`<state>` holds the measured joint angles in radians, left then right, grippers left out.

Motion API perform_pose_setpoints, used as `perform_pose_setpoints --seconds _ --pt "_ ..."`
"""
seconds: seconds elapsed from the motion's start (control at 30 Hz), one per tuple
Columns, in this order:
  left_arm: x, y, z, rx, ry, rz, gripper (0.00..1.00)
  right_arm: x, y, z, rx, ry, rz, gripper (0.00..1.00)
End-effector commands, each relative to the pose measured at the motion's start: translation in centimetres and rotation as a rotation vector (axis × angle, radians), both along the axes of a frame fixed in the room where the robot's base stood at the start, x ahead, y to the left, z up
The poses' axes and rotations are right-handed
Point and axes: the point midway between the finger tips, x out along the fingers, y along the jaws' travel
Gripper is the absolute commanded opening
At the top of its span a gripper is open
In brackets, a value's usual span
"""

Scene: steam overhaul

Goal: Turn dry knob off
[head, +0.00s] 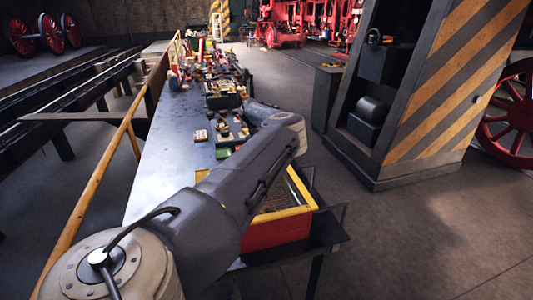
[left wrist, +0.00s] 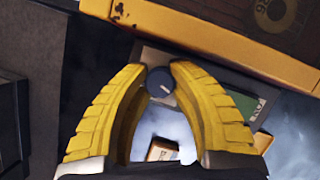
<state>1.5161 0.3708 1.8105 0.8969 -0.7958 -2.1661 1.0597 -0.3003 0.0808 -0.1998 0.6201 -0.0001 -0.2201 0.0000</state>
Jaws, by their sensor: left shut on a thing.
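A dark round knob (left wrist: 160,82) with a short pale mark shows in the left wrist view. My left gripper (left wrist: 160,70) has its two yellow fingers on either side of the knob, with the tips close against it. The mark lies at a slant across the knob's face. No label beside it can be read. In the head view my left arm reaches over the grey table (head: 165,160), and its fingers and the knob cannot be made out there. My right gripper is not in view.
A red and yellow box (head: 275,232) stands at the table's near right. Small items and parts (head: 205,75) crowd the table's far end. A yellow rail (head: 100,165) runs along its left side. A striped pillar (head: 445,90) stands right, with open floor before it.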

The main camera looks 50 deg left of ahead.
Motion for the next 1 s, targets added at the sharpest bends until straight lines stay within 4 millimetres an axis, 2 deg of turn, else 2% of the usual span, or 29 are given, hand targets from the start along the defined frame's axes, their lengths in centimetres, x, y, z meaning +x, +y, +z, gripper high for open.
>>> perform_pose_setpoints --seconds 0.27,0.3,0.5,0.83,1.0 --pt "0.02 -0.19 -0.1 -0.003 0.003 -0.004 0.0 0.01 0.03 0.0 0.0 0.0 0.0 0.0" --pt "0.02 -0.19 -0.1 -0.003 0.003 -0.004 0.28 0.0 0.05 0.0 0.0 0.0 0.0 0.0" --pt "0.02 -0.11 -0.06 -0.002 0.001 -0.003 0.51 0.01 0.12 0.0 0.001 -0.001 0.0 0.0" --pt "-0.03 -0.04 -0.04 -0.001 0.002 -0.009 0.52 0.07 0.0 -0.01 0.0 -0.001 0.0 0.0" --pt "-0.01 0.02 -0.06 0.0 0.002 -0.092 0.52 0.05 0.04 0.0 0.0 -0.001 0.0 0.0"
